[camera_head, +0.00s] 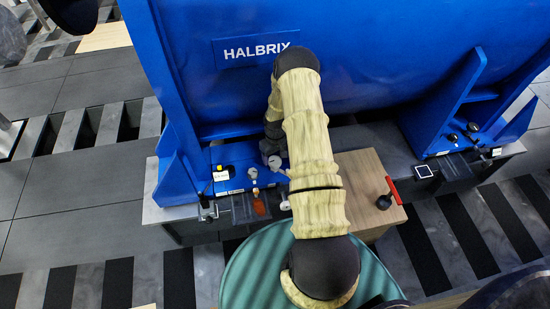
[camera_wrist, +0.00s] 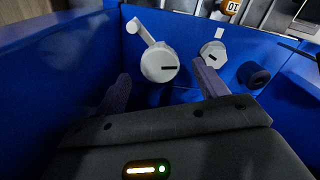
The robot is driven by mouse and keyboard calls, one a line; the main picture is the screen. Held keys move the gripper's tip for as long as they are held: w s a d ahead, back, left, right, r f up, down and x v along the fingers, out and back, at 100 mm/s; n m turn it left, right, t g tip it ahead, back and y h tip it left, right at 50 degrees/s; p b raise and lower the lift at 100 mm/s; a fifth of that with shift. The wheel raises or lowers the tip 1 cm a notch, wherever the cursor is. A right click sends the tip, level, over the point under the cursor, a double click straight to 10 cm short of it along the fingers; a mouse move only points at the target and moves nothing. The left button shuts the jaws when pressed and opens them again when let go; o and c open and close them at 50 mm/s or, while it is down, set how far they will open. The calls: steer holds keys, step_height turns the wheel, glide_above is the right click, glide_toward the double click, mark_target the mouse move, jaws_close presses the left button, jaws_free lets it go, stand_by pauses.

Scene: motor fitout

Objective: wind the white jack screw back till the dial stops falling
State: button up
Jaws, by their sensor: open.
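A second pale knob (camera_wrist: 213,54) stands just beyond the right finger. In the head view the arm partly hides the pale knobs (camera_head: 253,173) at the left foot.
The blue HALBRIX motor (camera_head: 235,90) fills the back. A dark knob (camera_wrist: 255,75) sits right of the pale knobs. A wooden block (camera_head: 365,174) with a red-handled tool (camera_head: 388,194) lies right of my arm. A green round surface (camera_head: 243,266) is in front.

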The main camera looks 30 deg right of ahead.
step_height(320, 180, up, 9)
steer(key=p, duration=0.1)
steer(key=shift+r, duration=0.1)
stand_by(1.7)
step_height(320, 180, up, 17)
steer(key=t, duration=0.1)
glide_above(274, 161)
steer(key=s+a, duration=0.6)
steer(key=a, duration=0.2)
steer(key=s+a+r, duration=0.3)
steer(key=s+r, duration=0.2)
steer(key=s, duration=0.1)
steer(key=s+a+r+m+t, duration=0.1)
steer(key=s+a+r, duration=0.3)
steer(key=s, duration=0.3)
steer(key=shift+s+a+r+t, duration=0.2)
steer(key=shift+s+r+t, duration=0.1)
steer(key=shift+r, duration=0.2)
steer(key=shift+w, duration=0.1)
steer(key=shift+c, duration=0.4)
